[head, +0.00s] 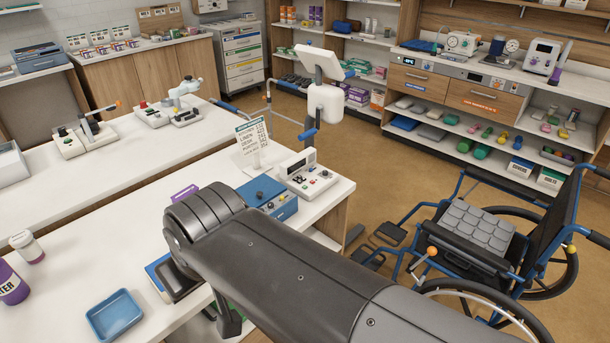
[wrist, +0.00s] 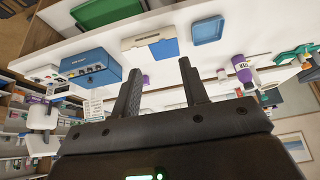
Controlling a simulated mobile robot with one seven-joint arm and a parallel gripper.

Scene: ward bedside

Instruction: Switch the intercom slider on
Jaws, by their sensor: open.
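A blue box (head: 270,197) with several small controls on it stands near the right end of the white counter in the head view. It also shows at the upper left of the wrist view (wrist: 90,67). Beside it is a white console (head: 308,176) with a dark display and coloured buttons. I cannot tell which one is the intercom, and a slider's position is too small to read. My gripper (wrist: 162,82) is open and empty in the wrist view, its two dark fingers apart, away from both devices. In the head view my arm hides the fingers.
A blue tray (head: 115,315), a purple bottle (head: 11,283) and a white-lidded cup (head: 27,246) stand on the near counter (head: 85,270). A paper sign (head: 254,141) stands behind the blue box. A wheelchair (head: 490,235) is on the floor at right.

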